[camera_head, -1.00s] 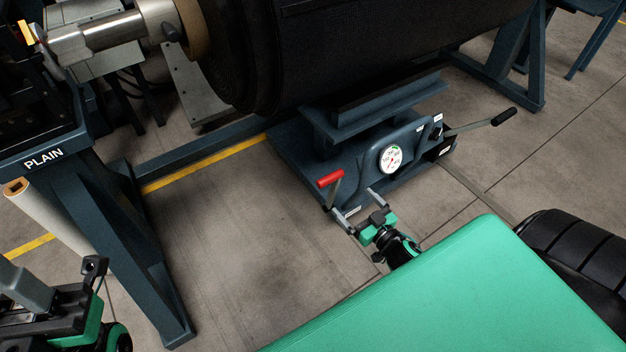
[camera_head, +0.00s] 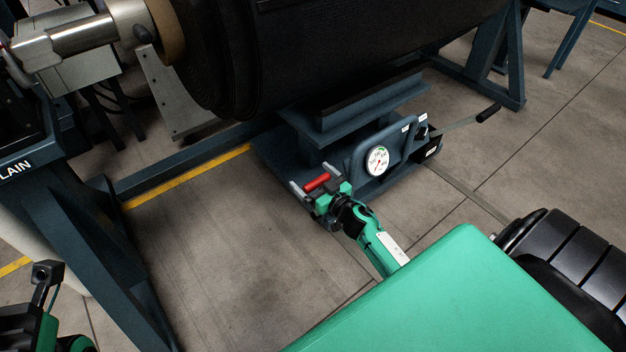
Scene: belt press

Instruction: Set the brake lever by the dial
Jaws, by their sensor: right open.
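The red-handled lever (camera_head: 317,182) stands at the near left of the blue base under the black roll; its lower part is hidden by my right gripper. My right gripper (camera_head: 314,180) is open, its two grey fingers on either side of the red grip. I cannot tell if they touch it. The round white dial (camera_head: 377,160) is on the base to the right of the gripper. It has a green zone near its top and a red needle, too small to read exactly. My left gripper (camera_head: 42,290) is partly in view at the lower left; its jaws are unclear.
A lever with a black grip (camera_head: 488,113) sticks out to the right of the base. The large black roll (camera_head: 330,50) hangs above on a steel shaft (camera_head: 85,35). A blue stand (camera_head: 85,215) is at left. Concrete floor (camera_head: 230,240) in front of the base is clear.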

